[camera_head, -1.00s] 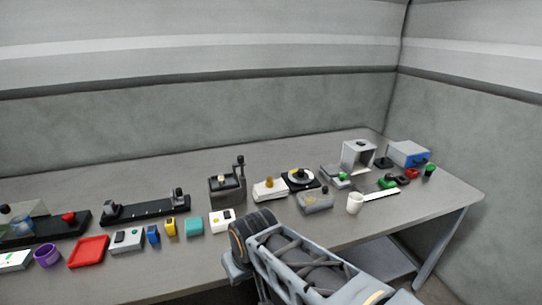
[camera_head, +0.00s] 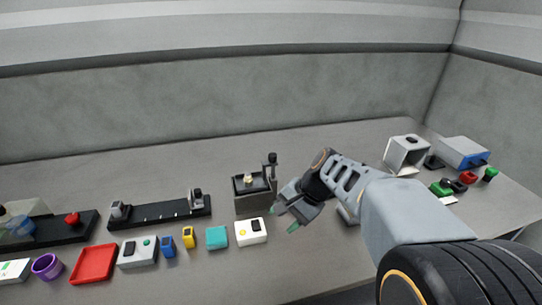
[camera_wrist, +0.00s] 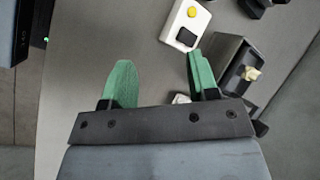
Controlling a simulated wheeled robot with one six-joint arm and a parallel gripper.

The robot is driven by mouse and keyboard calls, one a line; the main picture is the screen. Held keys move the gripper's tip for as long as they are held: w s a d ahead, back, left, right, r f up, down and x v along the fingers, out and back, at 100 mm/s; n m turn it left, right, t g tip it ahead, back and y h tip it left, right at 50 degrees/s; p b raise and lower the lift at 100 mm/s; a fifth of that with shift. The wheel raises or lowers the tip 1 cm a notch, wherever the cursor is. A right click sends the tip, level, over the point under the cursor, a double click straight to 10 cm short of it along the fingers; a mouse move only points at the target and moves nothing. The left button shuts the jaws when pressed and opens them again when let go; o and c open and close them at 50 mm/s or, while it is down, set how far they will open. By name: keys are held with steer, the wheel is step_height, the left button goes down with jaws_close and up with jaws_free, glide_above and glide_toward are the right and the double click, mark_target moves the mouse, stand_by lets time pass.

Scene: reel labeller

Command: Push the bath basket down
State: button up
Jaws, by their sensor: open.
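The bath (camera_head: 254,203) is a dark grey open-topped box with an upright black-knobbed post at its back right. A basket with a cream knob (camera_head: 248,178) sits in its top; how deep it sits I cannot tell. In the wrist view the bath (camera_wrist: 229,73) is at the right, with the cream knob (camera_wrist: 252,74) inside it. My gripper (camera_head: 284,218) is open with green fingertips, to the right of the bath and apart from it. In the wrist view my gripper (camera_wrist: 160,62) has nothing between its fingers.
A white box with a yellow button (camera_head: 251,232) stands just in front of the bath. A teal block (camera_head: 217,238) and a yellow block (camera_head: 188,237) are left of it. A black rail (camera_head: 160,211) lies further left. My arm hides things to the right.

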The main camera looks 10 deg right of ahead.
steer(key=w+d+m+y, duration=0.1)
steer(key=w+m+y, duration=0.2)
steer(key=w+m, duration=0.1)
steer(key=m+t+y+b, duration=0.2)
steer(key=m+t+y, duration=0.4)
steer(key=m+t, duration=0.4)
glide_toward(273, 154)
steer(key=shift+m+g, duration=0.6)
steer(key=shift+g, duration=0.1)
steer(key=x, duration=0.5)
steer(key=p+x, duration=0.1)
steer(key=x, duration=0.4)
steer(key=shift+w+d+r, duration=0.15)
steer(key=shift+r, duration=0.05)
jaws_close()
